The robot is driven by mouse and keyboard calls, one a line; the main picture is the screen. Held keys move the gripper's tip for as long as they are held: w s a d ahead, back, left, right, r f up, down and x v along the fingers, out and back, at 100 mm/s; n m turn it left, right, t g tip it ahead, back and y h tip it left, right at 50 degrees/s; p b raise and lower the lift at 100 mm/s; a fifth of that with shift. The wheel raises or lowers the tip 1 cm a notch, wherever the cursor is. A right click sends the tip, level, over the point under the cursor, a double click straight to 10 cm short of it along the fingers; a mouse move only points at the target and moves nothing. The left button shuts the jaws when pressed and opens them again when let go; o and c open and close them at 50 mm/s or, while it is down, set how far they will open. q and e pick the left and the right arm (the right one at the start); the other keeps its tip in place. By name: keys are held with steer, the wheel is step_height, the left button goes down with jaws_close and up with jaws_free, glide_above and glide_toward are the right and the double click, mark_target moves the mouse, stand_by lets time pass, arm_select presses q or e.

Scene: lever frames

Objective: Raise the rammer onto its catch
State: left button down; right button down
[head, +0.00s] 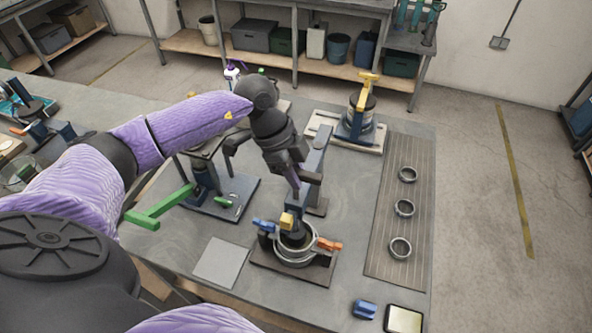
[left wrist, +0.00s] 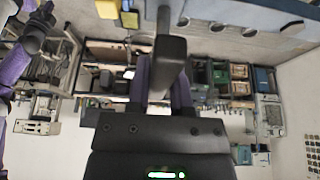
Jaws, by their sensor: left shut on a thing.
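The rammer's stand is a blue-grey post (head: 318,150) on a dark base (head: 318,272), near the middle of the bench. A metal ring (head: 295,256) and a yellow block (head: 287,220) sit low on it. A blue piece (head: 263,225) and an orange piece (head: 329,244) stick out to either side. My left gripper (head: 299,184) is at the post, above the ring. In the left wrist view its purple fingers close on a dark bar (left wrist: 167,66), seemingly the rammer's handle. The rammer's lower end and catch cannot be made out. My right gripper does not show.
A green-handled lever device (head: 160,208) stands left of the post. A yellow-topped device (head: 358,112) stands behind it. Several rings lie on a ribbed mat (head: 380,232) at right. A grey plate (head: 221,262) lies in front left. A blue block (head: 364,309) lies at the front right.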

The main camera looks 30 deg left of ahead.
arm_select(q)
step_height(320, 180, up, 9)
steer(key=p, duration=0.7)
steer(key=shift+f+p, duration=0.2)
steer(key=shift+p, duration=0.1)
steer(key=shift+w+f, duration=0.15)
steer(key=c, duration=0.5)
jaws_free()
steer(key=b+v, duration=0.2)
steer(key=v, duration=0.8)
steer(key=shift+f, duration=0.1)
